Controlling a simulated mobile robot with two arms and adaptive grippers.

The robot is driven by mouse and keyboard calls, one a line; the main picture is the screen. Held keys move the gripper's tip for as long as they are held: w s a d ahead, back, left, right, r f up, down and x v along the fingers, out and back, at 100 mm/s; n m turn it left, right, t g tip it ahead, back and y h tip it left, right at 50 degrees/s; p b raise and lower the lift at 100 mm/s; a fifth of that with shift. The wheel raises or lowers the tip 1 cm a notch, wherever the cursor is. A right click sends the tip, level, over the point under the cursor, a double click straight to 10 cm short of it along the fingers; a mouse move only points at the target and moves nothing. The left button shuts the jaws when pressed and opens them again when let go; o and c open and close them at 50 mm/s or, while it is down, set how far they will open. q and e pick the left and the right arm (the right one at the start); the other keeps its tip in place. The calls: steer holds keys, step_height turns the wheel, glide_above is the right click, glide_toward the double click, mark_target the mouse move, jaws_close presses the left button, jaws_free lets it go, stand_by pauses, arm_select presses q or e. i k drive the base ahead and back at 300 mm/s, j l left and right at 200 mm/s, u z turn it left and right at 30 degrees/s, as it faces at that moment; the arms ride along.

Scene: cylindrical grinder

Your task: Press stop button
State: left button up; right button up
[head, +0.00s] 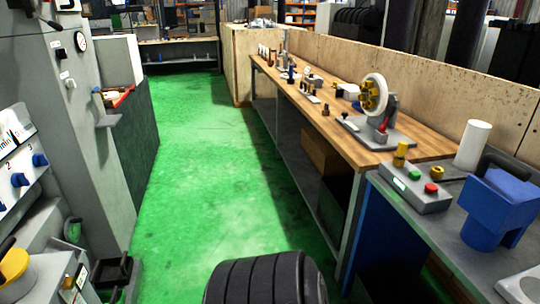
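A grey control box (428,203) lies on the grey bench at the right. The red button is unobstructed in the head view. I cannot read any marking that names the stop button. Neither of my grippers can be made out in this view, so nothing shows touching the box.
A blue block-shaped object (497,207) and a white cylinder (472,145) stand near the box. A wooden bench (335,125) with a wheel device (375,97) runs behind. Grey machinery (75,130) fills the left. Green floor (195,150) lies clear between.

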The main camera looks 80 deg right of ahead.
mark_target(431, 188)
steer(key=z, duration=3.8)
